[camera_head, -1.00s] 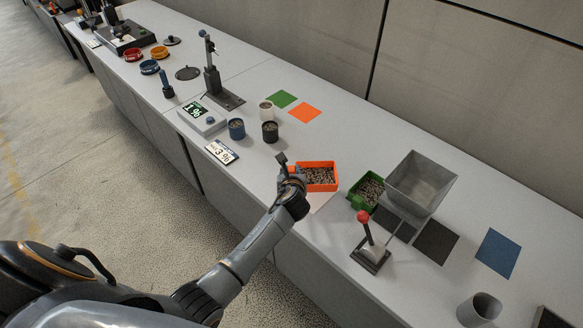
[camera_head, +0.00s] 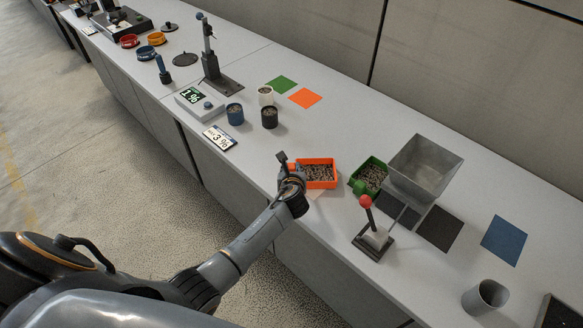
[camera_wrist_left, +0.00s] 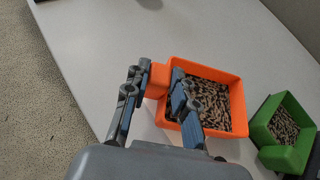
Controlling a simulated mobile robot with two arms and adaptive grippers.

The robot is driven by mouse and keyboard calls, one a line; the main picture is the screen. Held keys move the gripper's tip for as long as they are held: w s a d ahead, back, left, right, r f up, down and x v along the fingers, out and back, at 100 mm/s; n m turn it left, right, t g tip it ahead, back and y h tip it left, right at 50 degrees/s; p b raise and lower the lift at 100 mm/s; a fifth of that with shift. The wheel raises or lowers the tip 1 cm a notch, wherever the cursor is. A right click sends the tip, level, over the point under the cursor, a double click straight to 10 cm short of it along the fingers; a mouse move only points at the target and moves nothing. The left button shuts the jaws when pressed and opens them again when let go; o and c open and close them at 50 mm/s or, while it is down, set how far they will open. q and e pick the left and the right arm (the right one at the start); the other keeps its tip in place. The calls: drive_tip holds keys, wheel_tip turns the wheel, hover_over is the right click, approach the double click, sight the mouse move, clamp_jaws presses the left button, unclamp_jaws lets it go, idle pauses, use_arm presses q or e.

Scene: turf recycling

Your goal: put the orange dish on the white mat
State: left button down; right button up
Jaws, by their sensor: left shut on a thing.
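The orange dish (camera_head: 319,184) is a rectangular tray filled with small dark and pale granules, near the front edge of the counter. My left gripper (camera_head: 287,168) is shut on the tab at its left side; the left wrist view shows the fingers (camera_wrist_left: 151,88) on either side of this orange tab. The dish looks level. The white mat (camera_head: 315,194) is a pale patch at the dish's front side, mostly hidden by the dish and my gripper. I cannot tell whether the dish touches it. My right gripper is not in view.
A green dish (camera_head: 358,187) of granules stands just right of the orange one, beside a grey metal bin (camera_head: 424,165). A red-knobbed lever (camera_head: 366,202) stands in front. Dark cups (camera_head: 269,117) and an orange mat (camera_head: 305,98) lie behind. The counter between is clear.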

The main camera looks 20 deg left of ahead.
use_arm(q)
drive_tip(key=shift+f, duration=0.3)
drive_tip(key=c, duration=1)
unclamp_jaws()
drive_tip(key=shift+o, duration=0.3)
drive_tip(key=shift+o, duration=1.2)
drive_tip(key=shift+s, duration=0.1)
drive_tip(key=v, duration=1.2)
